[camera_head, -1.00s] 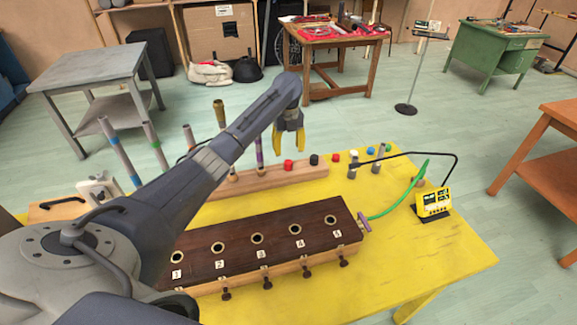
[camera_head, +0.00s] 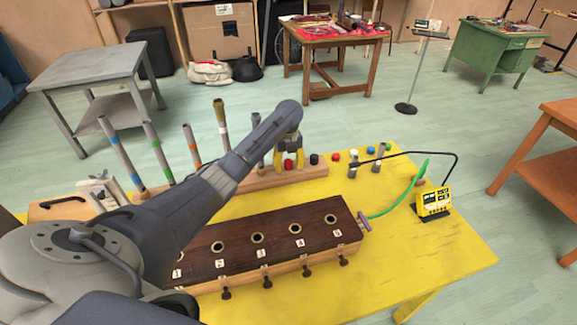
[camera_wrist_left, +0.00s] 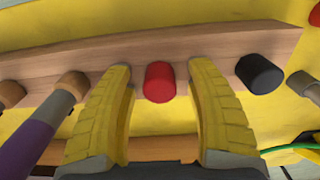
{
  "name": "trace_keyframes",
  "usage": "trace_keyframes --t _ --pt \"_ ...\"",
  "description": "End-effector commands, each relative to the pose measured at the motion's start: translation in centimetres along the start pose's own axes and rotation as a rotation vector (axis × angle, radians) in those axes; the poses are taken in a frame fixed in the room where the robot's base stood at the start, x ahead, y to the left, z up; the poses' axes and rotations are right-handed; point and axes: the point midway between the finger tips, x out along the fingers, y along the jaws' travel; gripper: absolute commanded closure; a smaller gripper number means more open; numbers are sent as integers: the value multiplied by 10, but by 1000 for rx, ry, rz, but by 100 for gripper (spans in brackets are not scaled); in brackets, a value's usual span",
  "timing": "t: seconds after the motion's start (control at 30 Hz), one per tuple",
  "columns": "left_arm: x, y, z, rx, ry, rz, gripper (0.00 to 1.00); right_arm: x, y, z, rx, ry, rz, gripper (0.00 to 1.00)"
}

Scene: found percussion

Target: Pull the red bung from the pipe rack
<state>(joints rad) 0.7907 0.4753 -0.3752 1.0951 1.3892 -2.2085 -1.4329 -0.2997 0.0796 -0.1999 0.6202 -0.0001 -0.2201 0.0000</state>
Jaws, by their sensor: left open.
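The red bung (camera_head: 289,164) sits in the light wooden pipe rack (camera_head: 262,178) at the back of the yellow table. It also shows in the left wrist view (camera_wrist_left: 160,82), upright on the rack's wood (camera_wrist_left: 215,45). My left gripper (camera_head: 288,160) is at the red bung. In the left wrist view my left gripper's (camera_wrist_left: 160,85) two yellow fingers are open, one on each side of the bung. Gaps show between the bung and both fingers. My right gripper is not in view.
A black bung (camera_wrist_left: 259,73) stands right of the red one. A purple-banded pipe (camera_wrist_left: 28,145) stands left in the rack. A dark wooden box with numbered holes (camera_head: 280,240) lies in front. A yellow meter (camera_head: 433,204) stands at right.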

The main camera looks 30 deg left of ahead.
Motion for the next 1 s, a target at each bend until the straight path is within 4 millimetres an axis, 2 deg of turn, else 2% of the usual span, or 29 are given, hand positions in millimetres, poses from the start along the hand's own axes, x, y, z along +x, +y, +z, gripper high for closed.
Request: trace_keyframes --t 0.17,0.63,1.0 --pt "0 0 0 0 1 0 44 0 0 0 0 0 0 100" --pt "0 0 0 0 1 0 99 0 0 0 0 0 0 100" --pt "0 0 0 0 1 0 100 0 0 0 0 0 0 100"
